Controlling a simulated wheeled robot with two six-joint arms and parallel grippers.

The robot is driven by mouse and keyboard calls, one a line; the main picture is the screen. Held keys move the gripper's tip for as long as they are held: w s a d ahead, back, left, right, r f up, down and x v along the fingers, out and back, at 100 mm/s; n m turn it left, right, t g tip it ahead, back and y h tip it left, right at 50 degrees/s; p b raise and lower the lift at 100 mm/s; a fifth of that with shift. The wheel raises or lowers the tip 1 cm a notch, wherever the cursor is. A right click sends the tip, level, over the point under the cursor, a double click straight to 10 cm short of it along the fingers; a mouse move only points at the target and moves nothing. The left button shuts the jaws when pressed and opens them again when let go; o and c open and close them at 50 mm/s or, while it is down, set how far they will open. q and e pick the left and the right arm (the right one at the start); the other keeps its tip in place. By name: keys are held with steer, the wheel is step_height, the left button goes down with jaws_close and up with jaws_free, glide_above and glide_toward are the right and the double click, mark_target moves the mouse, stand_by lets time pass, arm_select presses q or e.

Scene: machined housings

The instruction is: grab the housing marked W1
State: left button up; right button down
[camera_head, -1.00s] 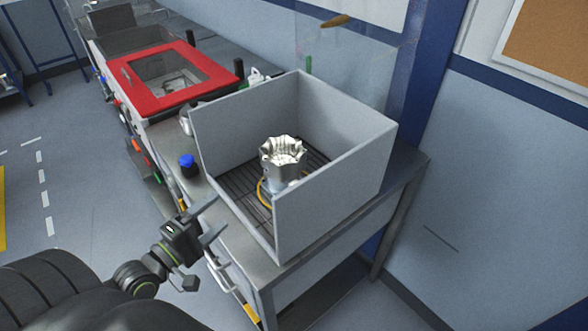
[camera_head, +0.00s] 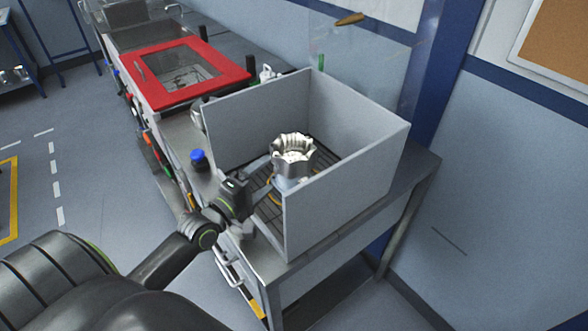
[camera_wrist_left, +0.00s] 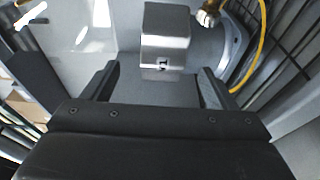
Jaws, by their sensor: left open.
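A silver metal housing (camera_head: 293,158) with a fluted, open top stands upright inside a grey-walled box on the bench. In the left wrist view the housing (camera_wrist_left: 166,40) shows as a blocky metal body with a small dark mark on its near face; I can make out a "1", and the rest is unclear. My left gripper (camera_head: 262,196) is at the box's open near-left side, beside the housing. In the left wrist view the gripper (camera_wrist_left: 158,86) is open and empty, with the housing ahead between the lines of its fingers, apart from them. My right gripper is not in view.
The box's grey walls (camera_head: 345,195) stand around the housing, over a dark slatted floor. A yellow hose (camera_wrist_left: 256,50) runs beside the housing on the right. A blue-capped bottle (camera_head: 198,160) stands on the bench left of the box. A red-framed machine lid (camera_head: 222,67) is farther back.

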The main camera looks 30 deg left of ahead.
mark_target(278, 166)
arm_select(q)
steer(key=w, duration=0.4)
steer(key=shift+d+f, duration=0.25)
steer(key=shift+d, duration=0.1)
steer(key=shift+c, duration=0.3)
steer(key=c, duration=1.7)
steer(key=shift+r, duration=0.2)
